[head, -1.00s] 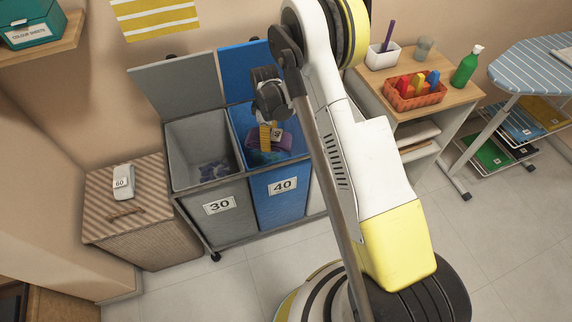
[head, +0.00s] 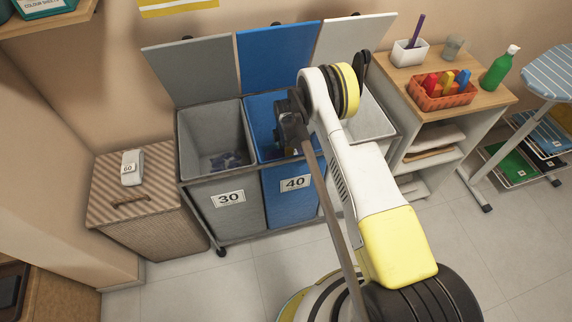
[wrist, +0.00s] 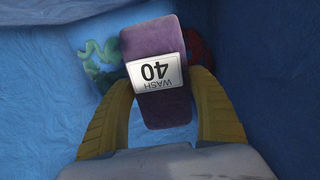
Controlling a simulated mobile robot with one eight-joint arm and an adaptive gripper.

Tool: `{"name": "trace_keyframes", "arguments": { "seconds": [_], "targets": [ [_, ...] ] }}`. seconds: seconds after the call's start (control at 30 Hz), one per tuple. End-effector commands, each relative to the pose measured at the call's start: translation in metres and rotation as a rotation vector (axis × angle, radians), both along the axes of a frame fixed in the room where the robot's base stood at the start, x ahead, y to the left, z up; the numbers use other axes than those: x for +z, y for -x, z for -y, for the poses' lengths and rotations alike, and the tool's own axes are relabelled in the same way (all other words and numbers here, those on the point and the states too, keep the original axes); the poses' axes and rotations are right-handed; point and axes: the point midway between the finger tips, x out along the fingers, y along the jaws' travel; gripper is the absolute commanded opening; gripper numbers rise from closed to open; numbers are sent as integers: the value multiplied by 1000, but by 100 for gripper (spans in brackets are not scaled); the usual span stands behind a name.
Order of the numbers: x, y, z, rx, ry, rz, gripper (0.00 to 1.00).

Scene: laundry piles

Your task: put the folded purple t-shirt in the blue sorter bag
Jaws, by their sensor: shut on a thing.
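The folded purple t-shirt (wrist: 155,55) shows in the wrist view with a white label reading WASH 40. My gripper (wrist: 165,95) is shut on it, one yellow finger on each side. The wrist view looks down into the blue sorter bag (wrist: 285,80), whose blue walls surround the shirt. In the head view the blue bag (head: 290,208) is the middle one, marked 40, with its blue lid raised. My gripper (head: 287,151) is at its opening, mostly hidden by my arm. Teal and red cloth lie below the shirt in the bag.
A grey bag (head: 228,210) marked 30 stands to the left with cloth inside. A white bag (head: 372,120) stands to the right, partly behind my arm. A striped wicker hamper (head: 150,205) is further left, and a wooden-topped shelf unit (head: 400,68) is at right.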

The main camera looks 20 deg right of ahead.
Motion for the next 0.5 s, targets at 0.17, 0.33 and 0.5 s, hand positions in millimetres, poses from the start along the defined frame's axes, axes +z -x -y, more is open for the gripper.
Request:
{"name": "trace_keyframes", "arguments": {
  "seconds": [0.17,0.33,0.5],
  "targets": [
    [-24,0,0,-1,0,0,30],
    [-40,0,0,-1,0,0,30],
    [-38,0,0,-1,0,0,74]
  ]
}}
